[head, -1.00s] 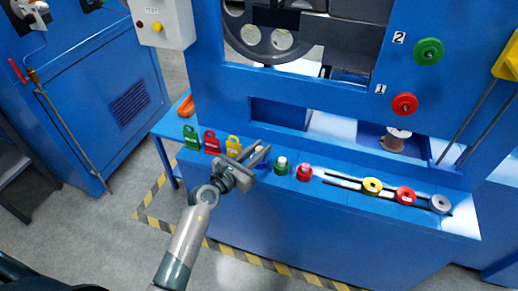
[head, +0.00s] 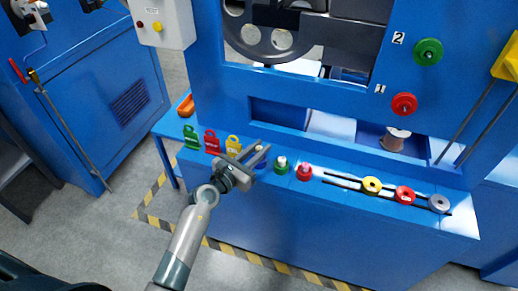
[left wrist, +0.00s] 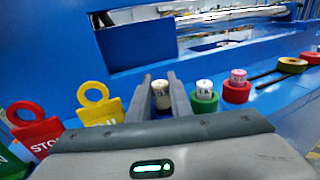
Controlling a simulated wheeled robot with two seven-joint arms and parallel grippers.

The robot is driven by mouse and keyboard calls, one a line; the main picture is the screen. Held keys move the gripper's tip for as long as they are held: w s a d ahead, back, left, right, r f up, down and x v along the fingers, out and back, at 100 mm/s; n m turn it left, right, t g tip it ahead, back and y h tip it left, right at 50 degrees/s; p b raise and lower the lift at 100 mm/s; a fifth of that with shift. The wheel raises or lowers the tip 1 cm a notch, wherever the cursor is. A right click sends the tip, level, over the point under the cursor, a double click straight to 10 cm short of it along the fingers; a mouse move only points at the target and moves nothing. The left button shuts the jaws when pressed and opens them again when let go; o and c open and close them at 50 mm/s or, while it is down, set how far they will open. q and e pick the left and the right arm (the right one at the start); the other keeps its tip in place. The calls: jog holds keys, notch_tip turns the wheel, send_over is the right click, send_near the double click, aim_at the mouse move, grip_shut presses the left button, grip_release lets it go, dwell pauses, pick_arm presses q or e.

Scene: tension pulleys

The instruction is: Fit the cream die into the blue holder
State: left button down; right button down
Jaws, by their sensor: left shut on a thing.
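My left gripper (head: 264,149) reaches over the blue ledge, and its two fingers also show in the left wrist view (left wrist: 159,80). It is shut on the cream die (left wrist: 160,94), a small upright cylinder with dark marking on its side. The blue holder (head: 261,165) stands on the ledge left of the green holder, mostly hidden by the gripper. The die is above or at this holder; I cannot tell whether it sits inside it. My right gripper is not in view.
Right of the gripper stand a green holder (left wrist: 205,103) with a white die and a red holder (left wrist: 237,92) with a pink die. Green, red and yellow (head: 233,146) tags stand to the left. Yellow, red and grey pulleys (head: 405,195) sit along a slot at the right.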

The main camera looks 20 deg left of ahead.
pick_arm(q)
jog(key=shift+f, duration=0.2)
jog(key=shift+f+b, duration=0.9)
jog(key=shift+f, duration=0.15)
jog(key=shift+s+f, duration=0.1)
jog(key=shift+f, duration=0.2)
jog(key=c, duration=1.5)
grip_release()
jog(key=shift+c, duration=0.2)
jog(key=shift+r, duration=0.2)
